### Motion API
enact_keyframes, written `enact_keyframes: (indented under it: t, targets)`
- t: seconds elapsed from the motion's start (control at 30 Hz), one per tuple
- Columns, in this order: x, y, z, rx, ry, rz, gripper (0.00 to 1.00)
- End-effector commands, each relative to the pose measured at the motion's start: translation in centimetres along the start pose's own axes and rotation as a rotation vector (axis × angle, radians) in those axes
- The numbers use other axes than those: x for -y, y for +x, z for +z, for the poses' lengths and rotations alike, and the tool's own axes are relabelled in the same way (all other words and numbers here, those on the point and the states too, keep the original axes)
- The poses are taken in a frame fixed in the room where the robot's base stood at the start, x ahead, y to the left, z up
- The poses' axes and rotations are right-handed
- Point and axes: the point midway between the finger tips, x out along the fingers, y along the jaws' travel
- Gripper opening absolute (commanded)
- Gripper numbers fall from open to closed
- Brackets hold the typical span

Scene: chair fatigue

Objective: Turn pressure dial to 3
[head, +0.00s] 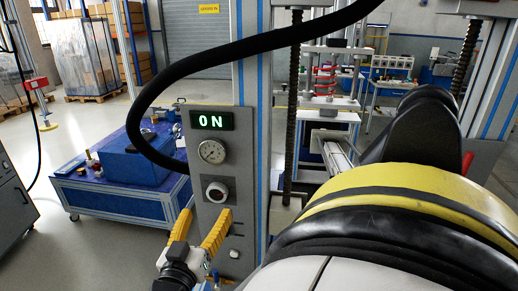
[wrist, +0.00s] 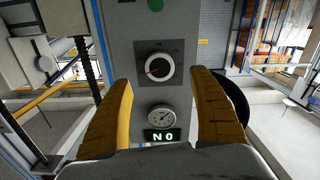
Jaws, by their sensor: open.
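In the wrist view, where the panel appears upside down, the dial (wrist: 158,66) shows a small red pointer mark toward the lower left. Its scale markings are too small to read. My gripper (head: 199,222) has two yellow ribbed fingers, spread open and empty, just in front of and below the dial in the head view. In the wrist view my gripper (wrist: 160,82) has its fingers on either side of the dial, apart from it.
A green display (head: 212,121) reading "ON" sits above the gauge. A small pale knob (head: 234,254) is lower on the panel. A thick black hose (head: 245,45) arcs beside the panel. A blue cart (head: 110,190) stands left; open floor lies around it.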

Motion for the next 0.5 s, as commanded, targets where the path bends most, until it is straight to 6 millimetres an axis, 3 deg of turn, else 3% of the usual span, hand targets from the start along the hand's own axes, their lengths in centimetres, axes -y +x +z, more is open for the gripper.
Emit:
enact_keyframes:
  t: [0.3, 0.5]
  targets:
    - [-0.1, 6.1, 0.2, 0.001, -0.002, 0.004, 0.71]
    - [-0.1, 7.7, 0.1, 0.001, -0.002, 0.003, 0.71]
